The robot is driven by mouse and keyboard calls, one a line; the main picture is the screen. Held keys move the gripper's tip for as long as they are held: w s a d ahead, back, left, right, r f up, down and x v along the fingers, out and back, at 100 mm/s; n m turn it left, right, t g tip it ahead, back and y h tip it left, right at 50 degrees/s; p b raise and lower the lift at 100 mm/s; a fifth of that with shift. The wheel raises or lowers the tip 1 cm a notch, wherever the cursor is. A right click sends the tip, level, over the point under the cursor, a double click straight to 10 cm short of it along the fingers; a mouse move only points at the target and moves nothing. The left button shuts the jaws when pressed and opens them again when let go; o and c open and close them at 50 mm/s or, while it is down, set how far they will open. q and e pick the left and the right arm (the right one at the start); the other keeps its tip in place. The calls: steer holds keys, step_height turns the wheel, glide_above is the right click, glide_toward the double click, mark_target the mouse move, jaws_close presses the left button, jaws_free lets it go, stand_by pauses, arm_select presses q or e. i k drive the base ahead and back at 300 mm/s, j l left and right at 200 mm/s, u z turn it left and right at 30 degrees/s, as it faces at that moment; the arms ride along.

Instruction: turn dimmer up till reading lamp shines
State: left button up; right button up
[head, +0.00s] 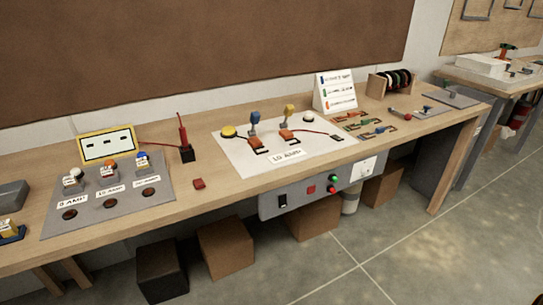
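I cannot make out a dimmer or a reading lamp in the head view. A grey control panel (300,198) hangs under the bench's front edge. It carries a black rocker switch (282,200), a red button (311,190), a red and a green round button close together, and a white plate (363,168) at its right end. None of these shows as a lit lamp. Neither of my grippers can be made out in the view.
The long wooden bench (215,190) holds a grey board (105,205) with fuse-like parts, a white mat (240,150) labelled "10 AMP", a red block (198,183) and a folded card (337,92). Boxes (226,246) stand below. The floor at right is clear.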

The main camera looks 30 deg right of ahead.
mark_target(365, 171)
steer(key=z, duration=1.6)
steer(key=u, duration=0.45)
steer(key=i+l+u, duration=0.15)
steer(key=l+u, duration=0.15)
steer(key=i+l+u, duration=0.15)
steer(key=l+u, duration=0.15)
steer(key=l, duration=0.2)
steer(key=l+u, duration=0.3)
steer(key=l, duration=0.15)
steer(key=i, duration=0.05)
